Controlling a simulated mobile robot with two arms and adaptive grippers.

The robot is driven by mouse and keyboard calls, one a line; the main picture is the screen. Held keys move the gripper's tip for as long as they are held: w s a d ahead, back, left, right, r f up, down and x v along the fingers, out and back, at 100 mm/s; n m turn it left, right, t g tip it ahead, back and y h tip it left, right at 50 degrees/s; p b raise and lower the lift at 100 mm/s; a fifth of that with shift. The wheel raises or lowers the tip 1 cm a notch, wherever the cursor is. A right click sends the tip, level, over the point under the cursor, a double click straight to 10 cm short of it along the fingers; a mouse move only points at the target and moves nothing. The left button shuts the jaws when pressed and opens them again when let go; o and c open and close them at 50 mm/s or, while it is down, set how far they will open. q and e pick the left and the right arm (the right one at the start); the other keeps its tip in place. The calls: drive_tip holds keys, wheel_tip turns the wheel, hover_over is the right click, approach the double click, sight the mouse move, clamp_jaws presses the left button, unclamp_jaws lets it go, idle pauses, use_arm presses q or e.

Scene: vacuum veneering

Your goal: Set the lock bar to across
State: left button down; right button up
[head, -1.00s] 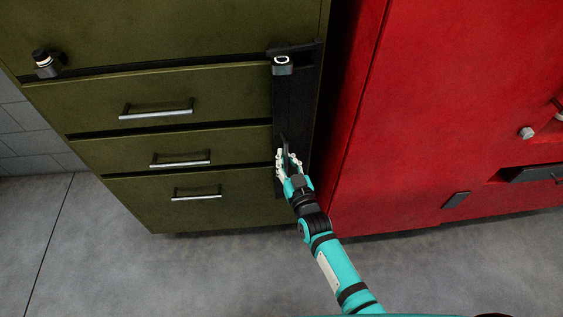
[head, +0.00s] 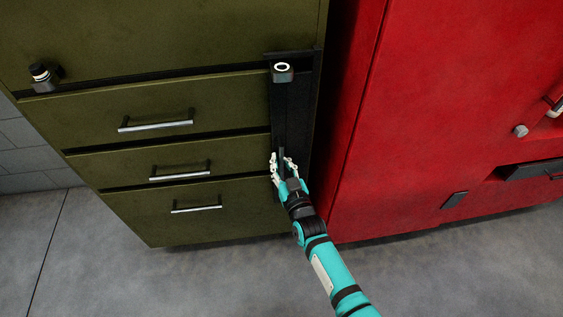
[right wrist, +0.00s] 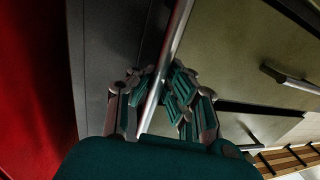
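The lock bar (head: 282,157) is a slim dark bar standing upright in front of the black strip on the right edge of the green drawer cabinet. It shows in the right wrist view as a long pale metal edge (right wrist: 178,36) running between the fingers. My right gripper (head: 282,160) is at the bar's lower part, one finger on each side. In the right wrist view its fingertips (right wrist: 157,74) lean in close to the bar; whether they press on it is not clear. My left gripper is not in view.
The green cabinet (head: 225,95) has several drawers with metal handles (head: 155,126). A grey block with a pale ring (head: 282,70) sits above the bar. A dark knob (head: 42,76) is at the upper left. A red cabinet (head: 420,130) stands close on the right. The floor (head: 120,275) is clear.

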drive_tip(key=o, duration=0.4)
drive_tip(key=shift+a+r, duration=0.1)
drive_tip(key=shift+a, duration=0.05)
drive_tip(key=shift+o, duration=0.8)
drive_tip(key=shift+d, duration=0.2)
drive_tip(key=v, duration=1.2)
drive_tip(key=s+d+f+g+h, duration=0.1)
drive_tip(key=s+d+f+g, duration=0.3)
drive_tip(key=f, duration=0.6)
drive_tip(key=s+f+g, duration=0.2)
drive_tip(key=s+f, duration=0.3)
drive_tip(key=f, duration=0.4)
drive_tip(key=s+d+f+g+h, duration=0.15)
drive_tip(key=s+f, duration=0.35)
drive_tip(key=f, duration=0.5)
drive_tip(key=s+d+f+g, duration=0.3)
drive_tip(key=s+d+f, duration=0.1)
drive_tip(key=s, duration=0.4)
drive_tip(key=s+d+f+g+h, duration=0.1)
drive_tip(key=s+d+f+g, duration=0.2)
drive_tip(key=s, duration=0.6)
drive_tip(key=s+d+f+g+h, duration=0.1)
drive_tip(key=s+d+f+g, duration=0.2)
drive_tip(key=s+f, duration=0.3)
drive_tip(key=s+d, duration=0.1)
drive_tip(key=s, duration=0.1)
drive_tip(key=shift+s+d+f+m, duration=0.3)
drive_tip(key=shift+d, duration=0.05)
